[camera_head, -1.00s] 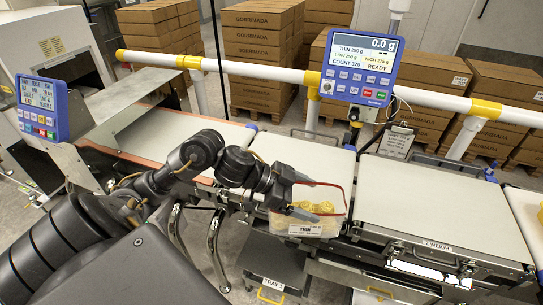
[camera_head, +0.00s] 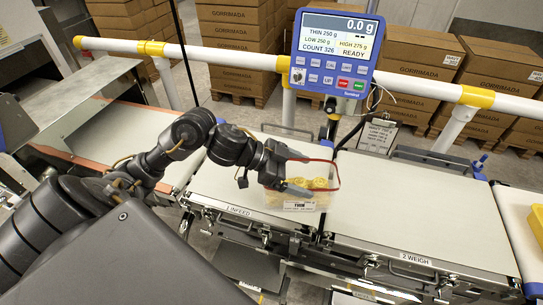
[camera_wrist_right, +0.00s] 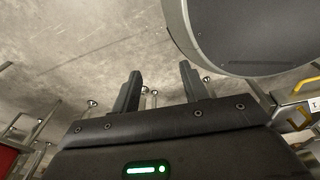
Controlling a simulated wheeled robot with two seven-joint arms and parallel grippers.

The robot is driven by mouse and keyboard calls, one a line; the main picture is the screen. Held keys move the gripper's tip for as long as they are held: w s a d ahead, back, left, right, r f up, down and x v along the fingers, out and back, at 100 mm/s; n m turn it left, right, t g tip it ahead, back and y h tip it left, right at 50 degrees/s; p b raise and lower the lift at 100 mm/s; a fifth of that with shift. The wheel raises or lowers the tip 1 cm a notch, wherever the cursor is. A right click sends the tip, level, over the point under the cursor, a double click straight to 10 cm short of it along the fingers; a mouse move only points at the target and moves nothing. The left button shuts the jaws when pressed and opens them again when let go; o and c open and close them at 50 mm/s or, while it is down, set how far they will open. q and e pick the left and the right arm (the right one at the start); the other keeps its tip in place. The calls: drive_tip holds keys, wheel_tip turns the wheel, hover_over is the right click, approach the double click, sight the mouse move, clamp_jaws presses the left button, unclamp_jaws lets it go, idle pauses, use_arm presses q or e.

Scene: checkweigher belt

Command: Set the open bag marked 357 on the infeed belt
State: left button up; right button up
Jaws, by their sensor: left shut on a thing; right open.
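A clear open bag (camera_head: 318,200) with yellow contents, a red rim and a white label shows in the head view; the label's number is too small to read surely. My left gripper (camera_head: 290,172) is shut on it from the left side. The bag appears upright over the front right part of the infeed belt (camera_head: 225,185), marked "1 INFEED"; I cannot tell whether its base touches the belt. My right gripper (camera_wrist_right: 160,70) is open and empty in the right wrist view, with bare floor beyond it.
The weigh belt (camera_head: 420,215), marked "2 WEIGH", is bare and lies right of the infeed belt. A blue display (camera_head: 335,55) reading 0.0 g and a clipboard (camera_head: 378,136) stand behind. A white-and-yellow rail (camera_head: 230,60) runs along the back. A yellow tray (camera_head: 535,222) is at the right edge.

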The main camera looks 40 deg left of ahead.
use_arm(q)
drive_tip(key=r+n+p, duration=0.1)
drive_tip(key=d+r+t+y+p, duration=0.1)
drive_tip(key=r, duration=0.1)
drive_tip(key=r+n+t+y+p, duration=0.1)
drive_tip(key=r+p, duration=0.1)
drive_tip(key=shift+w+d+n, duration=0.15)
drive_tip(key=shift+w+n, duration=0.05)
drive_tip(key=shift+n, duration=0.1)
use_arm(e)
drive_tip(key=shift+o, duration=0.2)
drive_tip(key=s+r, duration=0.4)
drive_tip(key=s, duration=0.1)
drive_tip(key=shift+s+g, duration=0.25)
drive_tip(key=shift+g, duration=0.05)
use_arm(q)
drive_tip(key=n+t+y+p, duration=0.1)
drive_tip(key=a+r+n+y+p, duration=0.1)
drive_tip(key=shift+w+a+r+n+t, duration=0.1)
drive_tip(key=shift+w+a+n+t, duration=0.1)
drive_tip(key=shift+w+n+t, duration=0.15)
drive_tip(key=s+a+f+n+t+y+p, duration=0.1)
drive_tip(key=s+a+n+t+y+p, duration=0.1)
drive_tip(key=s+a+n+y+p, duration=0.2)
drive_tip(key=shift+a+f+n+y, duration=0.15)
drive_tip(key=shift+a+n+y, duration=0.3)
drive_tip(key=shift+a+y, duration=0.25)
use_arm(e)
wheel_tip(320, 180, up, 6)
drive_tip(key=w, duration=0.2)
